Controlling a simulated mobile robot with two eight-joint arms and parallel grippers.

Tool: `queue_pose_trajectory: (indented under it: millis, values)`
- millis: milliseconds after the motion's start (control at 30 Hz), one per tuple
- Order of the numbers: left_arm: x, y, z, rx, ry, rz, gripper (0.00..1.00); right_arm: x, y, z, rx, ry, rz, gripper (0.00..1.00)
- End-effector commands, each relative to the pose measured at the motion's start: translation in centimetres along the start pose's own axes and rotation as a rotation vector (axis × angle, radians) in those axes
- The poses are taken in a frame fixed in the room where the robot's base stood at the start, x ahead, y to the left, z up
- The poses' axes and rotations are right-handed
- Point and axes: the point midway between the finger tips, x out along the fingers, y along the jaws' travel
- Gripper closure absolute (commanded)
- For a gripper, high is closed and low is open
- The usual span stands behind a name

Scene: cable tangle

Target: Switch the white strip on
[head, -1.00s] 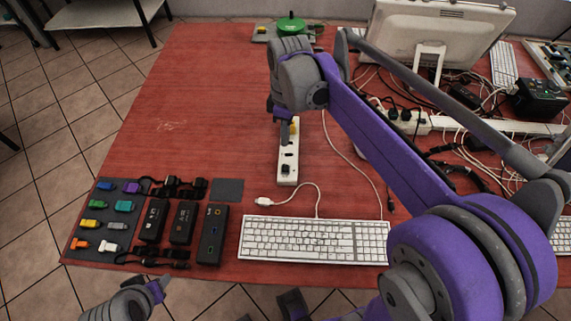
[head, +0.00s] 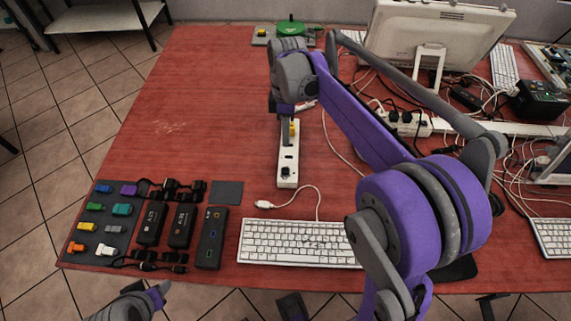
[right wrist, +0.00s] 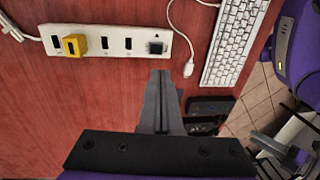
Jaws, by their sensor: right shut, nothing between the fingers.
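The white strip (head: 289,172) lies on the red table behind the white keyboard, and it also shows in the right wrist view (right wrist: 94,42). A yellow plug (right wrist: 75,45) sits in one of its sockets. A dark switch (right wrist: 156,47) is at the strip's end nearer the keyboard; its position cannot be read. My right gripper (head: 286,139) is shut and empty over the strip in the head view. In the right wrist view its fingertips (right wrist: 161,74) appear just below the switch end; contact cannot be told. My left gripper (head: 160,292) is at the bottom left, off the table's front edge.
A white keyboard (head: 297,243) with a loose cable plug (head: 263,204) lies in front of the strip. Black boxes (head: 181,225) and a grey mat (head: 100,238) of coloured adapters are at front left. Tangled cables and a monitor (head: 432,38) fill the right.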

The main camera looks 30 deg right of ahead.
Motion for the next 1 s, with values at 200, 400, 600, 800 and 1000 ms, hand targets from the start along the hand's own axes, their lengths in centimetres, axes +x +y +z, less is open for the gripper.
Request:
queue_pose_trajectory:
  millis: [200, 400, 600, 800, 1000]
  values:
    - [0.5, 0.0, 0.3, 0.000, -0.002, 0.000, 0.50, 5.0, 0.0, 0.0, -0.001, 0.000, 0.000, 1.00]
    - [0.7, 0.0, 0.5, 0.000, -0.003, 0.000, 0.50, 8.7, 0.0, 0.0, -0.001, 0.000, 0.000, 1.00]
    - [0.8, 0.0, 0.6, 0.000, -0.003, 0.000, 0.50, 10.7, 0.0, 0.0, -0.001, 0.000, 0.000, 1.00]
    - [0.9, 0.0, 0.6, 0.000, -0.003, 0.000, 0.50, 11.2, 0.0, 0.0, 0.000, 0.000, 0.000, 1.00]
    - [0.9, 0.0, 0.6, 0.000, -0.003, 0.000, 0.50, 11.1, 0.0, 0.0, 0.000, 0.000, 0.000, 1.00]
